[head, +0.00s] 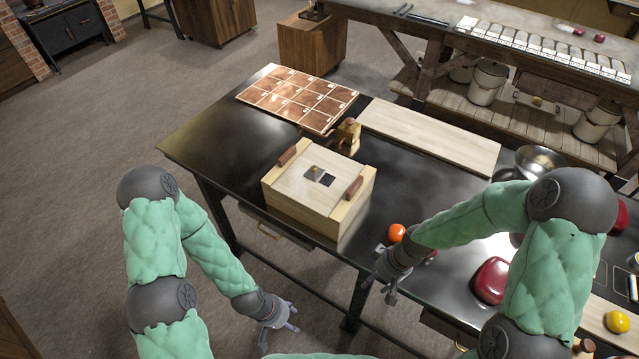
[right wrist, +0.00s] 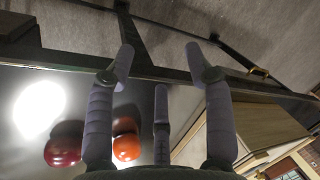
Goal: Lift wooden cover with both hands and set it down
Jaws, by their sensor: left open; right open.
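The wooden cover (head: 313,185) is a pale square lid on top of a wooden box (head: 303,217) on the dark table. It has a brown handle on its left side (head: 287,155) and one on its right side (head: 354,187). My left gripper (head: 281,325) is open and empty, low in front of the table and below the box. My right gripper (head: 383,283) is open and empty near the table's front edge, to the right of the box. In the right wrist view its fingers (right wrist: 160,75) are spread with nothing between them, and the box side (right wrist: 255,135) shows at right.
An orange ball (head: 396,232) and a dark red object (head: 490,280) lie right of the box. A copper tray (head: 297,99), a small brass device (head: 348,132) and a pale board (head: 430,135) lie behind it. A metal bowl (head: 540,161) stands farther right. Dark tabletop is clear left of the box.

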